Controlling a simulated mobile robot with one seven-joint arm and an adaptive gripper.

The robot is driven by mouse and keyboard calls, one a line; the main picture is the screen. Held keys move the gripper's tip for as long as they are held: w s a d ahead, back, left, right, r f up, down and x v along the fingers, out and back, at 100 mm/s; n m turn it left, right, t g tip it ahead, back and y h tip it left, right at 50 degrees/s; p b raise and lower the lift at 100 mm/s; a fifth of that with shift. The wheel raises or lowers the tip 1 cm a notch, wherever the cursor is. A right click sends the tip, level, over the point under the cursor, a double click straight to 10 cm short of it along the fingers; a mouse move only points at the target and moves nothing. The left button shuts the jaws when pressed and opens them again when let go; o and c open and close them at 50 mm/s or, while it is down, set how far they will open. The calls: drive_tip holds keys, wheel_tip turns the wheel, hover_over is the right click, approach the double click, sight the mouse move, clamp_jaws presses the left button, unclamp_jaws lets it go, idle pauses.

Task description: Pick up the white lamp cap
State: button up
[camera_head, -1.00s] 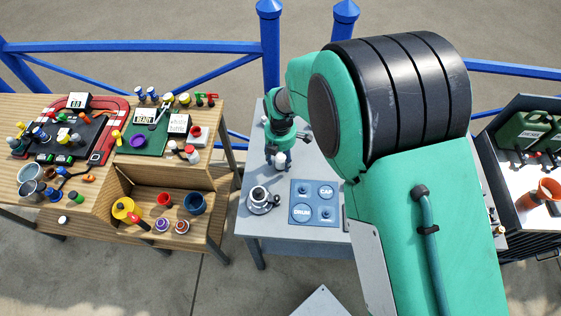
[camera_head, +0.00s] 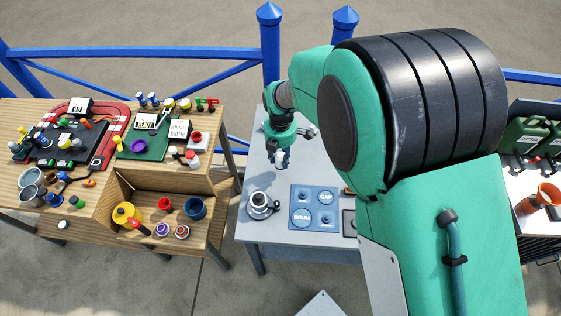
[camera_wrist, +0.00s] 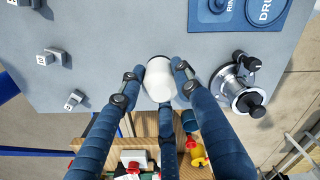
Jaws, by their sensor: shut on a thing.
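The white lamp cap (camera_wrist: 159,80) is a short, smooth, off-white cylinder in the wrist view. The dark blue fingers of my gripper (camera_wrist: 159,76) are closed around it, one on each side and one below in the picture. In the head view my gripper (camera_head: 281,158) points down over the grey table, left of the blue board. The cap is too small and covered there to make out clearly. I cannot tell whether the cap is clear of the tabletop.
A silver and black winch (camera_head: 260,205) stands near the grey table's (camera_head: 275,232) front left; it is close to the right finger in the wrist view (camera_wrist: 238,90). A blue labelled board (camera_head: 315,207) lies beside it. A cluttered wooden bench (camera_head: 105,188) is at left, blue railing behind.

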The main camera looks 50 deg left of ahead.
sight(281, 154)
drive_tip(key=shift+r, duration=2.65)
